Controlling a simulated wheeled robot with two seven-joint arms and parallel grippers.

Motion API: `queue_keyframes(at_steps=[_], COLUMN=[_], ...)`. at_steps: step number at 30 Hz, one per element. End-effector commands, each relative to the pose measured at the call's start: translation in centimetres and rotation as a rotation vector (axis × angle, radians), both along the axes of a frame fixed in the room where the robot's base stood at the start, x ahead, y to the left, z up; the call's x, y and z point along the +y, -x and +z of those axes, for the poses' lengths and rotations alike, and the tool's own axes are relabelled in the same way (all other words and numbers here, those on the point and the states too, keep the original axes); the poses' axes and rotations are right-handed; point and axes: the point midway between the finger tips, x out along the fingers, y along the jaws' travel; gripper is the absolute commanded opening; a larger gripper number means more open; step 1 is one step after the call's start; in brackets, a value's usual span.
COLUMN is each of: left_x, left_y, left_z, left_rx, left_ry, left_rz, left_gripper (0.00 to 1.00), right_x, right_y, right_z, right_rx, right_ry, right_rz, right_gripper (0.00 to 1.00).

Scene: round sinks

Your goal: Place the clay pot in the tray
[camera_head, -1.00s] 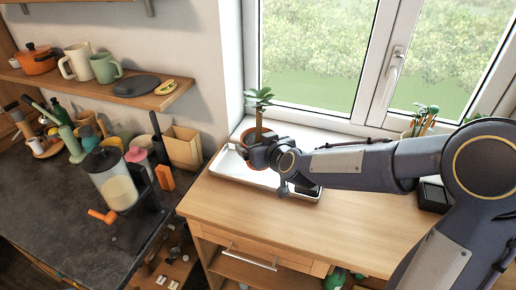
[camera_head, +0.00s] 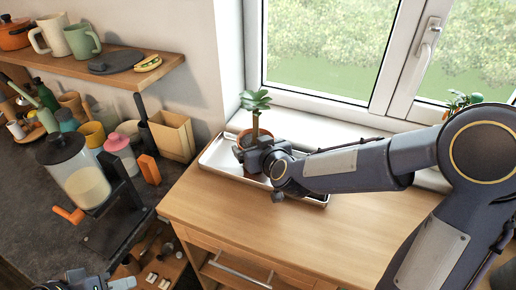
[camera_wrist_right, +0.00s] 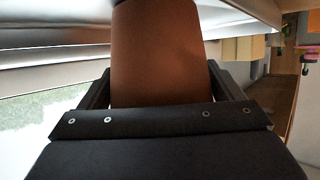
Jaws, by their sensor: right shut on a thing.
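The clay pot (camera_head: 246,137) is terracotta brown and holds a green plant with a thick stem. My right gripper (camera_head: 252,158) is shut on the pot, and the pot's brown wall (camera_wrist_right: 155,60) fills the space between the fingers in the right wrist view. The gripper hides much of the pot in the head view, so I cannot tell whether its base touches the tray. A part of my left arm (camera_head: 85,283) shows at the bottom left edge; its fingers are not clear.
The wooden cabinet top (camera_head: 240,215) is clear in front of the tray. A dark counter at left holds a blender (camera_head: 80,180), a tan box (camera_head: 172,135) and several utensils. A wall shelf (camera_head: 150,75) with mugs hangs above. The window (camera_head: 330,50) stands behind.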

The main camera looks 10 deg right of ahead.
Motion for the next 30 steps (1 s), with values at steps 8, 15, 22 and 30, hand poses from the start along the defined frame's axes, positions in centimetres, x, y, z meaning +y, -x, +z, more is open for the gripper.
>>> queue_keyframes(at_steps=[8,15,22,30], left_x=[0.0,0.0,0.0,0.0], left_y=[0.0,0.0,0.0,0.0], left_z=[-0.1,0.0,0.3,0.9], left_rx=[-0.001,-0.001,-0.001,-0.001], left_ry=[0.000,0.000,0.000,0.000], left_rz=[0.000,0.000,0.000,0.000], left_gripper=[0.36,0.36,0.36,0.36], right_x=[0.0,0.0,-0.1,-1.0], right_y=[-0.1,0.0,0.3,5.0], right_z=[0.0,-0.1,0.5,2.7], right_rx=[-0.004,0.000,-0.001,-0.004], right_ry=[-0.001,0.000,0.000,0.000], right_rz=[0.000,0.000,0.000,-0.001], right_gripper=[0.57,1.00,1.00,1.00])
